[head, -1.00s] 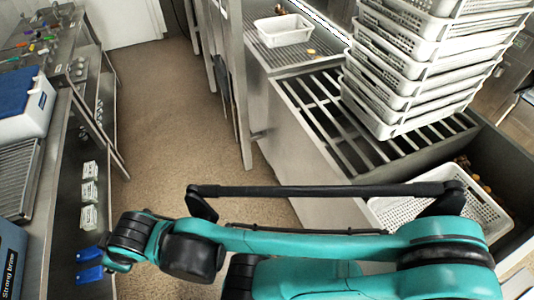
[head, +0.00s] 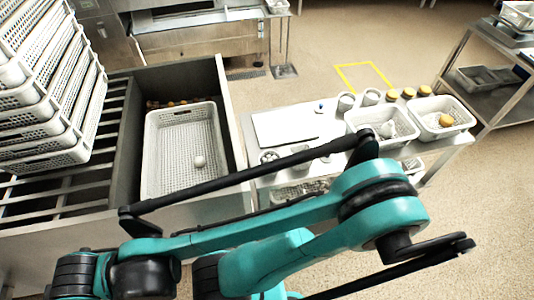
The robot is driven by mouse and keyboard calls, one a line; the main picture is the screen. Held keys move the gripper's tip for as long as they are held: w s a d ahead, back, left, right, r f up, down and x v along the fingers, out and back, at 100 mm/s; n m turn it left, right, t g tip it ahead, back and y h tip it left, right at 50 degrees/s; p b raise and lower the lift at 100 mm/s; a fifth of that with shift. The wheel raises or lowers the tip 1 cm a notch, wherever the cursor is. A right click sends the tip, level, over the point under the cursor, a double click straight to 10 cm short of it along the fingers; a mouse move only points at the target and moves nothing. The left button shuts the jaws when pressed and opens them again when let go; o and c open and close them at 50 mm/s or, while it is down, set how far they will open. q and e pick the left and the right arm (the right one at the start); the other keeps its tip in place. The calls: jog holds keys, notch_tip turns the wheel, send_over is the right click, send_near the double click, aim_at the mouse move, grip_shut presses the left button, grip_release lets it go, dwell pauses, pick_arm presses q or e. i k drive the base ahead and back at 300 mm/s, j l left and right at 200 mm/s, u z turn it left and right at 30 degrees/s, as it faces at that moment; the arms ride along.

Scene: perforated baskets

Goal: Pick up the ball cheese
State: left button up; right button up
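A small white ball (head: 199,161) lies in a white perforated basket (head: 150,155), which sits in a deep grey sink-like bin. Another whitish rounded item (head: 388,129) sits in a white basket (head: 362,117) on the table to the right. A yellow-orange ball (head: 445,120) lies in the basket (head: 428,106) beside that one. I cannot tell for certain which of these is the ball cheese. My teal and black arm links cross the lower part of the head view, in front of the bin and table. Neither gripper's fingers show.
A tall stack of white perforated baskets (head: 45,95) stands on a slatted metal rack (head: 55,190) at left. Open floor (head: 330,40) lies behind the table.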

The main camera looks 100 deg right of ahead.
aim_at(199, 162)
jog(key=z, duration=2.65)
jog(key=i+l+z, duration=0.2)
jog(key=z, duration=0.15)
jog(key=i+l+z, duration=0.2)
jog(key=l+z, duration=0.15)
